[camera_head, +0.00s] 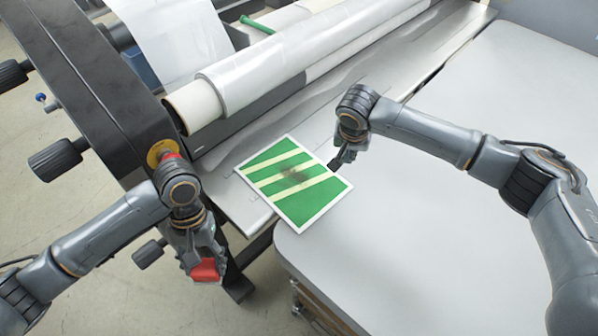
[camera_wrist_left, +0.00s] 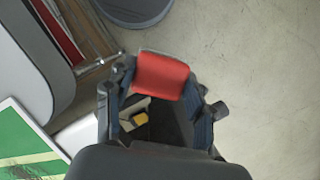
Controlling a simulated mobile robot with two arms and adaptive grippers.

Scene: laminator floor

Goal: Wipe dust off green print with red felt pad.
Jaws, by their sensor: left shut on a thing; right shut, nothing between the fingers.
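The green print (camera_head: 291,182) with pale diagonal stripes and a white border lies flat, bridging the laminator's bed and the grey table. A dark dusty smudge covers its middle. My left gripper (camera_head: 203,266) is shut on the red felt pad (camera_head: 207,271), held off the table to the lower left of the print, above the floor. In the left wrist view the red pad (camera_wrist_left: 160,75) sits between the fingers, and a corner of the print (camera_wrist_left: 22,145) shows at the left. My right gripper (camera_head: 336,164) is shut and empty at the print's right edge; whether it touches cannot be told.
The laminator's black side frame (camera_head: 95,85) with knobs stands at the left, near my left arm. A large roll of clear film (camera_head: 290,65) lies behind the print. The grey table (camera_head: 440,240) is clear to the right.

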